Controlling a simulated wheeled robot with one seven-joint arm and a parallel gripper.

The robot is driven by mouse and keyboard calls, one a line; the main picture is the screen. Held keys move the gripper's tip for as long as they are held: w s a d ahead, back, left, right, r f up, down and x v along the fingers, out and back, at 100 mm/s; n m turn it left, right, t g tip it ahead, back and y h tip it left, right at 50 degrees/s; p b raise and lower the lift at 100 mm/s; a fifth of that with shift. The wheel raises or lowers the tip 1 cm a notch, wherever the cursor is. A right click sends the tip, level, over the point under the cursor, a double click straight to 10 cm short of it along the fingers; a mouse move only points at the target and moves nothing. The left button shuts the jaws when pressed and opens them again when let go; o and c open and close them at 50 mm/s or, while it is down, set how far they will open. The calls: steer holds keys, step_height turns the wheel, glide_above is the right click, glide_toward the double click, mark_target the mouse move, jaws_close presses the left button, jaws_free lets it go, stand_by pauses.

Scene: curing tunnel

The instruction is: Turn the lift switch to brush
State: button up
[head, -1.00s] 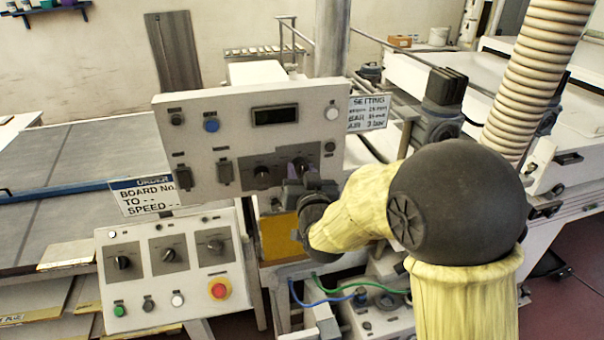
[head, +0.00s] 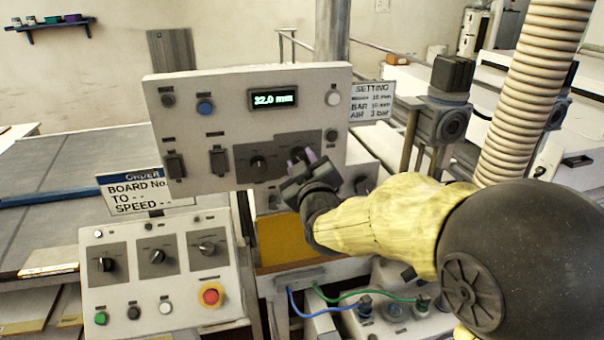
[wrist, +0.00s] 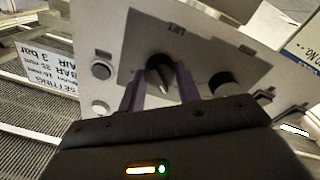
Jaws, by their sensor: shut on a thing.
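The upper control panel (head: 320,90) carries two black rotary knobs on a dark grey plate. The left knob (head: 258,164) is free. My gripper (head: 304,160), with purple fingers, is at the right knob and partly hides it in the head view. In the wrist view, where the panel appears upside down, this right knob (wrist: 161,76) sits between the two fingers of my gripper (wrist: 160,85), which are shut on it. The other knob (wrist: 221,83) stands beside it.
A lit display (head: 273,99) reads 32.0 mm. A lower panel (head: 130,290) has several knobs and a red stop button (head: 211,295). A setting sign (head: 371,102) stands right of the upper panel, an order sign (head: 145,190) at lower left. Hoses run below.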

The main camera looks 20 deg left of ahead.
steer(key=shift+f+n+b, duration=0.1)
steer(key=shift+n+b, duration=0.55)
steer(key=shift+n, duration=0.55)
steer(key=o, duration=1)
steer(key=shift+s, duration=0.1)
steer(key=b+v, duration=0.4)
steer(key=v, duration=1.3)
steer(key=shift+d+f+b, duration=0.1)
steer(key=shift+d+b, duration=0.05)
steer(key=shift+b, duration=0.2)
